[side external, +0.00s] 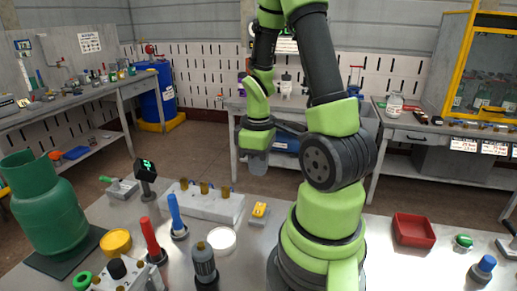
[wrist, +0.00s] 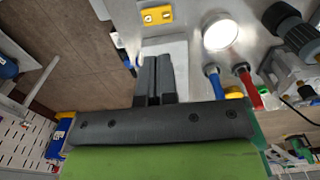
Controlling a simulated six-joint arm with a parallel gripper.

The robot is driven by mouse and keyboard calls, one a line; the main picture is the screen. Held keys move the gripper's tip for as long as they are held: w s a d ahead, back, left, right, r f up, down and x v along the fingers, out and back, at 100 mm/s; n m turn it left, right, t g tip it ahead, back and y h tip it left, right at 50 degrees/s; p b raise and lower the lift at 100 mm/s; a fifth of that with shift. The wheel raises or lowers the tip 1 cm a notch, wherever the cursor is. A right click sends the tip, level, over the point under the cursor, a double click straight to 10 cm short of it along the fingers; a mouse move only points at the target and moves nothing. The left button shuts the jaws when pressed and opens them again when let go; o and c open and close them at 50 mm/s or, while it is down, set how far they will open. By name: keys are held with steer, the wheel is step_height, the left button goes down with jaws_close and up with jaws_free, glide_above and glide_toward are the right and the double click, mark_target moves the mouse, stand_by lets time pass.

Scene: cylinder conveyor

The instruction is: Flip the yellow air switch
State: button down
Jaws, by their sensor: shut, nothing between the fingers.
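The yellow air switch (side external: 260,210) is a small yellow block on the grey worktop, left of my arm's base in the side view. It also shows near the top edge of the wrist view (wrist: 156,16), with small dark marks on its face. My gripper (side external: 257,168) hangs in the air behind the switch in the side view, apart from it. In the wrist view its two dark fingers (wrist: 154,60) are together, with nothing held. The switch lies beyond the fingertips there.
A white round dish (side external: 221,240) sits left of the switch, near blue (side external: 174,212) and red (side external: 150,237) upright handles. A pale block with brass fittings (side external: 203,205) stands further back. A red tray (side external: 413,230) lies right of my base.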

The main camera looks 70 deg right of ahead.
steer(key=shift+r, duration=1.95)
steer(key=shift+d, duration=0.65)
steer(key=shift+f, duration=0.15)
glide_above(260, 205)
step_height(260, 205, down, 10)
steer(key=shift+a+r, duration=0.1)
steer(key=shift+w+f, duration=0.1)
steer(key=shift+f, duration=1.9)
